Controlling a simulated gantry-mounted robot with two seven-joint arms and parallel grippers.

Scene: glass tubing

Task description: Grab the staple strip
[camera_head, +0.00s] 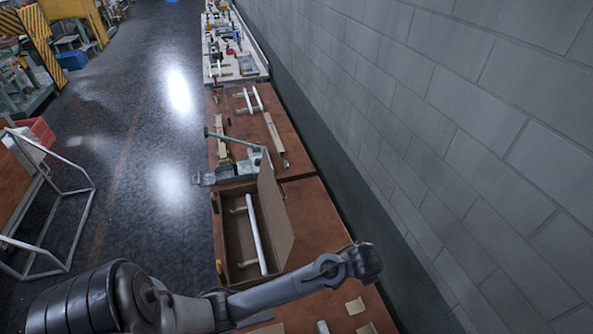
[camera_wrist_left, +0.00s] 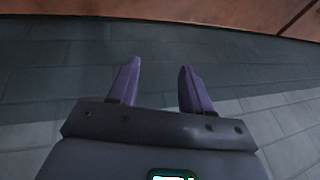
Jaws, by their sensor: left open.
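I cannot pick out a staple strip for certain in either view. Small pale pieces lie on the near brown bench (camera_head: 325,218), including one light block (camera_head: 355,306), another at the bottom edge (camera_head: 367,328) and a greyish one (camera_head: 322,327); they are too small to identify. My left arm reaches across the bench in the head view, its wrist end near the wall side; its fingers cannot be made out there. In the left wrist view my left gripper (camera_wrist_left: 158,78) has two purple fingers apart with nothing between them, facing the grey block wall. My right gripper is not shown.
An open cardboard box (camera_head: 225,240) with a white tube (camera_head: 256,234) inside stands beyond my arm. A grey-green tool (camera_head: 240,170) and more tubes lie farther along. The block wall (camera_head: 440,130) bounds the right; floor (camera_head: 150,150) is open left.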

